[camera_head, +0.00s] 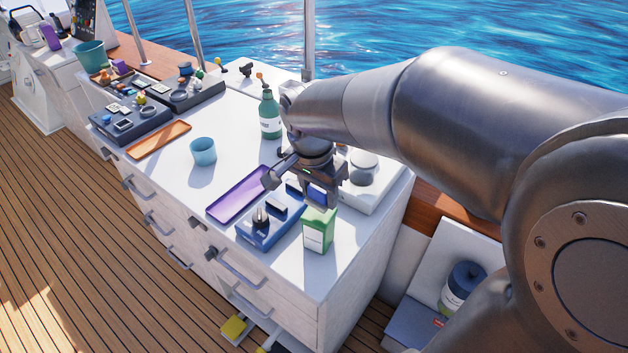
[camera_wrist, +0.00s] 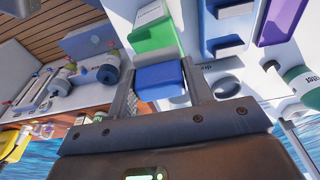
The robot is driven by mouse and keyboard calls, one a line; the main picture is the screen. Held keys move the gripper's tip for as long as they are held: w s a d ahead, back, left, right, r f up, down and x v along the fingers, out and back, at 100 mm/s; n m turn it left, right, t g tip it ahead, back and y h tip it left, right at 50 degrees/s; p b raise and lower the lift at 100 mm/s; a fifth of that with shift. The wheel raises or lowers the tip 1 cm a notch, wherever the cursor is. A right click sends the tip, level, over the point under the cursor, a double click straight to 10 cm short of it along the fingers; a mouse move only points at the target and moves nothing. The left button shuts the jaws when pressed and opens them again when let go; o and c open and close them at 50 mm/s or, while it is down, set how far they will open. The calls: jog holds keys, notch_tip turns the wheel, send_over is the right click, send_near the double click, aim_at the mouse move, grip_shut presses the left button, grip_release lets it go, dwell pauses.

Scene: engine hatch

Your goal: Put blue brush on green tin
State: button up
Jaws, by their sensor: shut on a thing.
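The green tin (camera_head: 318,233), a box shape with a white label, stands upright on the white counter near its front right corner. My gripper (camera_head: 318,198) is over it, pointing down, and is shut on the blue brush (camera_head: 317,193). In the wrist view the blue brush (camera_wrist: 160,78) is a blue block between the two fingers (camera_wrist: 160,88), with the green tin (camera_wrist: 152,36) just beyond it. The brush is at or just above the tin's top; I cannot tell whether they touch. Part of the brush is hidden by the fingers.
A blue tray with upright parts (camera_head: 262,232) is close left of the tin. A purple tray (camera_head: 238,195), a teal cup (camera_head: 203,151), an orange tray (camera_head: 159,139) and a green bottle (camera_head: 269,118) are farther back. The counter's front right corner (camera_head: 300,285) is clear.

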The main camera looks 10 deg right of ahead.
jog(key=shift+f, duration=1.35)
jog(key=shift+f, duration=0.15)
jog(key=o, duration=1)
notch_tip(320, 180, up, 12)
jog(key=s+a, duration=0.1)
jog(key=n+t+y, duration=0.1)
jog(key=n+t, duration=0.3)
jog(key=n, duration=0.4)
send_near(319, 202)
jog(key=s+d, duration=0.6)
jog(key=d, duration=0.1)
jog(key=shift+s+f+n, duration=0.5)
jog(key=shift+f, duration=0.15)
